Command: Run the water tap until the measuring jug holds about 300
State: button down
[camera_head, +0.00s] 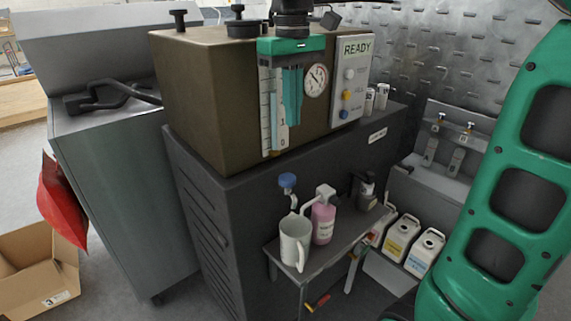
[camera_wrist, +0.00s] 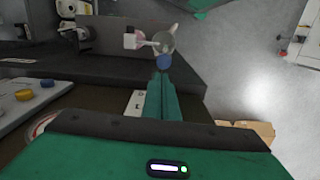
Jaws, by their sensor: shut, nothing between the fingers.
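The measuring jug (camera_head: 293,247), pale with a handle, stands upright on a small side table (camera_head: 315,270) in the head view. The water tap (camera_head: 287,181) has a round blue knob and sits on the dark cabinet's front, above the jug. Its level of water cannot be read. My green gripper (camera_head: 290,121) is shut and empty, pointing down in front of the brown machine, higher than the tap. In the wrist view, the blue knob (camera_wrist: 164,62) shows just beyond my fingertips (camera_wrist: 164,78), with the jug (camera_wrist: 164,43) below it.
A pink pump bottle (camera_head: 323,221) stands close beside the jug. A dark bottle (camera_head: 366,192) stands at the table's back. The brown machine (camera_head: 205,110) has a gauge and a READY panel (camera_head: 351,80). White canisters (camera_head: 425,250) stand at right, a cardboard box (camera_head: 38,265) at left.

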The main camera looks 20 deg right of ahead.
aim_at(287, 176)
jog(key=shift+w+a+r, duration=0.35)
jog(key=shift+a+r, duration=0.05)
jog(key=shift+a, duration=0.3)
jog(key=shift+f, duration=0.15)
jog(key=f, duration=1.3)
jog(key=shift+s+d+f, duration=0.1)
jog(key=shift+s+f, duration=0.1)
jog(key=shift+f, duration=0.2)
